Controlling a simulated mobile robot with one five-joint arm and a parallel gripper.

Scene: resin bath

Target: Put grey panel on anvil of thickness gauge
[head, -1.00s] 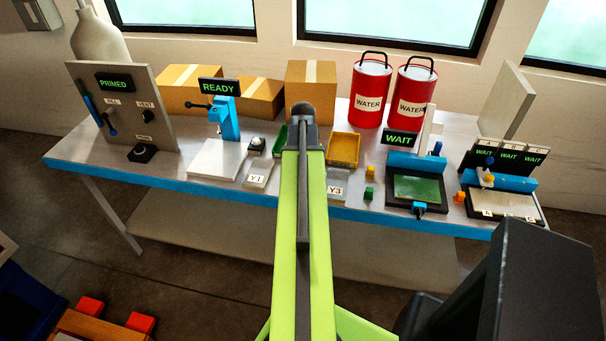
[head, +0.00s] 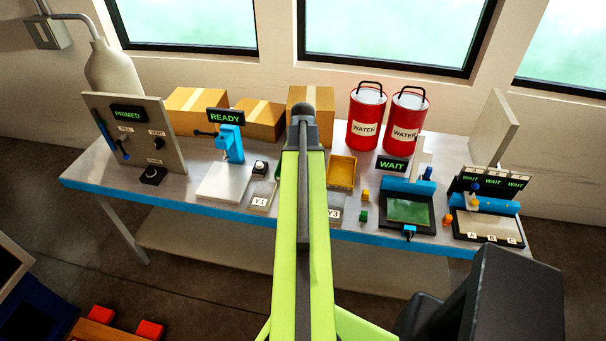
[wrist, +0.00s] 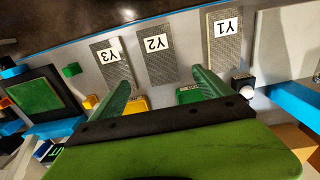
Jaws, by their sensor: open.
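The thickness gauge (head: 230,145) is a blue stand with a black lever and a READY sign, over a pale flat plate (head: 220,183), on the left half of the bench. Grey textured panels labelled Y1 (wrist: 222,45), Y2 (wrist: 158,58) and Y3 (wrist: 113,66) lie side by side in the wrist view. In the head view Y1 (head: 261,201) shows left of my arm and Y3 (head: 334,207) right of it; my arm hides Y2. My gripper (wrist: 161,88) is open and empty, its green fingers spread either side of Y2 in the picture. Its height above the bench is unclear.
A yellow tray (head: 342,171) and a green tray (wrist: 190,95) sit behind the panels. A white-topped button (head: 259,168) stands between gauge and trays. Right are small yellow and green blocks, WAIT stations (head: 408,210) and red water cans (head: 367,117). Boxes line the back.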

